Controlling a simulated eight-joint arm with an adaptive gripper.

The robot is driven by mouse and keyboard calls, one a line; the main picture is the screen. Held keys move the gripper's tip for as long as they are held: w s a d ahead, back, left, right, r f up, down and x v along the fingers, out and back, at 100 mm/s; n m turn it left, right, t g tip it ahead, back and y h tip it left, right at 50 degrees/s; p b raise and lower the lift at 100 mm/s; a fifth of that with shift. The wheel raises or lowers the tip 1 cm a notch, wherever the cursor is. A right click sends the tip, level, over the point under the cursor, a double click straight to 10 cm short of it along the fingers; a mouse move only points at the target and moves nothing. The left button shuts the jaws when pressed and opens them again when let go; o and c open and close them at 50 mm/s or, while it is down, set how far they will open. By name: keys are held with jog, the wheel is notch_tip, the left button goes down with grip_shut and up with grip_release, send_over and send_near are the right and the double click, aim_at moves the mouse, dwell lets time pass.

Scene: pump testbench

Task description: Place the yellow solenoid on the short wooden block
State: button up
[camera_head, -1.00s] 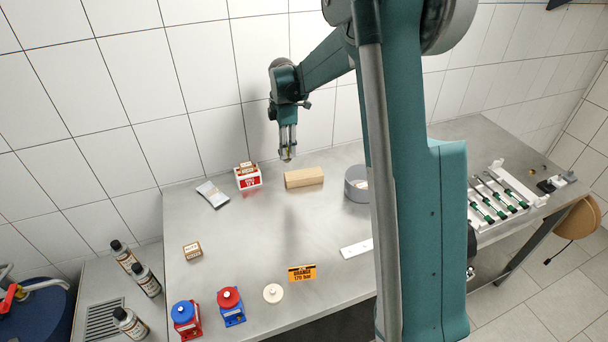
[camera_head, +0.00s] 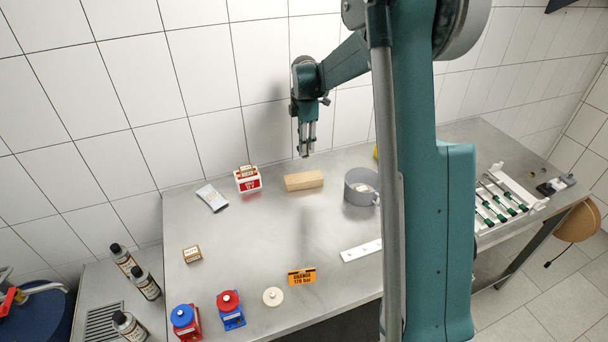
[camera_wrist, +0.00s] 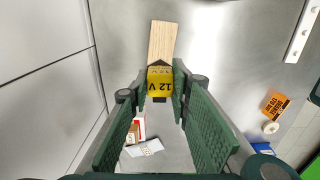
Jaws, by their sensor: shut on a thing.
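The yellow solenoid (camera_wrist: 159,82), marked "12 V", is between the fingertips of my gripper (camera_wrist: 160,92) in the wrist view. My gripper is shut on it. In the head view my gripper (camera_head: 307,150) hangs pointing down above the far part of the bench; the solenoid is too small to make out there. The wooden block (camera_head: 304,181) lies flat on the bench below my gripper. In the wrist view the block (camera_wrist: 163,40) shows just beyond the solenoid, partly hidden by it. The solenoid appears held above the bench, apart from the block.
A red-and-white box (camera_head: 247,179) stands left of the block, with a white packet (camera_head: 212,198) beside it. A grey round container (camera_head: 361,187) stands close on the right. A tiled wall (camera_head: 200,90) rises behind. The bench (camera_head: 250,235) in front of the block is mostly clear.

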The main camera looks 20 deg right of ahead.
aim_at(304, 157)
jog(key=shift+f, duration=3.05)
jog(key=shift+f, duration=1.85)
jog(key=shift+f, duration=0.15)
jog(key=o, duration=0.6)
jog(key=shift+c, duration=0.2)
jog(key=o, duration=0.4)
notch_tip(304, 157, up, 12)
jog(key=shift+r, duration=0.15)
